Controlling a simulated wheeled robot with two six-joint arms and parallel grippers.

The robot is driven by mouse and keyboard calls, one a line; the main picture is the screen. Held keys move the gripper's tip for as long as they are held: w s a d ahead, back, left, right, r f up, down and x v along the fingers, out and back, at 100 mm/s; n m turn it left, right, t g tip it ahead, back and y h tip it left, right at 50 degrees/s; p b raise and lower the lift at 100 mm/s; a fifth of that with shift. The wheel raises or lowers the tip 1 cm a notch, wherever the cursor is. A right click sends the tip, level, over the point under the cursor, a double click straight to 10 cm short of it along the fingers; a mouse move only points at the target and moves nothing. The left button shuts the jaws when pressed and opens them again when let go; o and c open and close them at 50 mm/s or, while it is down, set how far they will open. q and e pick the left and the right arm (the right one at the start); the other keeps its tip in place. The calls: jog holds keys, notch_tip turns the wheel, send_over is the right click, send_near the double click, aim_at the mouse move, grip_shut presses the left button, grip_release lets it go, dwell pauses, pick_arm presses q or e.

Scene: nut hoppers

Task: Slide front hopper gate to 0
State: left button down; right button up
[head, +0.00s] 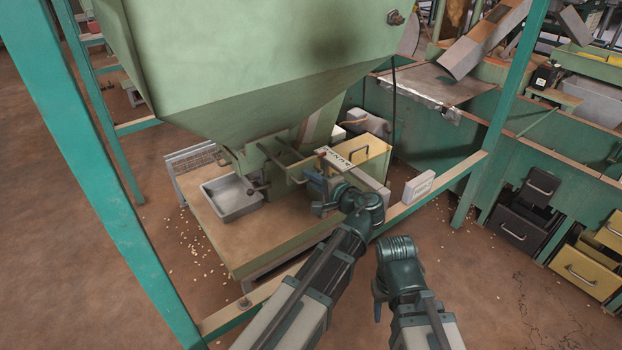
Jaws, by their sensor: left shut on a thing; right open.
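The large pale green front hopper (250,90) hangs over a low platform, its sloped sides narrowing to an outlet. Below it is the green slide gate assembly (281,160) with thin bars. My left gripper (318,187) is at the right end of this assembly, shut on what looks like the gate handle; the fingers and wrist hide most of the grip. A plate with dark lettering (338,159) is just above it; I cannot read a scale or the gate's setting. My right gripper (379,297) is open and empty, low in front of the platform, apart from the gate.
A grey metal tray (233,198) sits on the platform (262,232) left of the gate. A yellow drawer box (372,160) and a pale block (419,187) are to the right. Green frame posts (112,185) stand left and right. Nuts are scattered on the floor.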

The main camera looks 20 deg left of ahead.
pick_arm(q)
jog(key=shift+a, duration=0.1)
jog(key=x, duration=0.2)
jog(key=shift+w+a+r, duration=0.2)
jog(key=shift+w+a, duration=0.1)
jog(key=shift+a, duration=0.05)
jog(key=c, duration=0.9)
grip_release()
